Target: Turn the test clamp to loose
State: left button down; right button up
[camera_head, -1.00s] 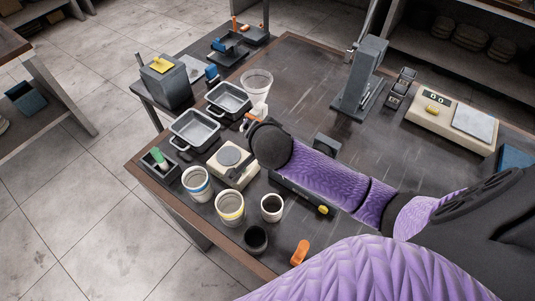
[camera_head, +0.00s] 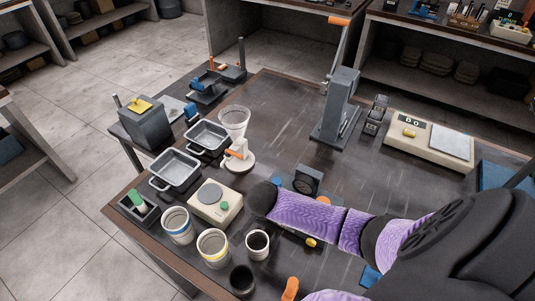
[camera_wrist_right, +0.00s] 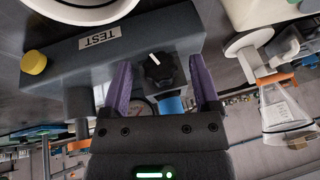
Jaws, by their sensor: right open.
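The test clamp is a grey block with a TEST label (camera_wrist_right: 99,38). In the right wrist view, its black knob (camera_wrist_right: 159,70) carries a white pointer mark, slanted up and left. My right gripper (camera_wrist_right: 160,62) is open, with one purple finger on each side of the knob. I see gaps between the fingers and the knob; I cannot tell its exact depth over it. In the head view my right arm covers most of the block; a yellow button (camera_head: 311,242) shows below the arm. It also shows in the wrist view (camera_wrist_right: 33,62). My left gripper is not in view.
A white stand with an orange clip (camera_head: 238,155) and a black-faced box (camera_head: 307,180) are close behind my arm. A hotplate (camera_head: 215,203) and several cups (camera_head: 213,248) stand to the left. Two metal trays (camera_head: 175,168) lie farther left. The table's back middle is clear.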

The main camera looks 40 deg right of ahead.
grip_shut()
jog(key=shift+a+r+g+h+p, duration=0.1)
jog(key=shift+g+h+p, duration=0.2)
jog(key=shift+g+p, duration=0.3)
jog(key=shift+w+n+g, duration=0.15)
jog(key=shift+n+g, duration=0.15)
jog(key=shift+g, duration=0.3)
jog(key=shift+w+f+g+h, duration=0.2)
jog(key=shift+g+h, duration=0.4)
jog(key=shift+g, duration=0.3)
jog(key=shift+a+n+g+h+b, duration=0.1)
jog(key=shift+n+g+h+b, duration=0.3)
jog(key=shift+g+b, duration=0.5)
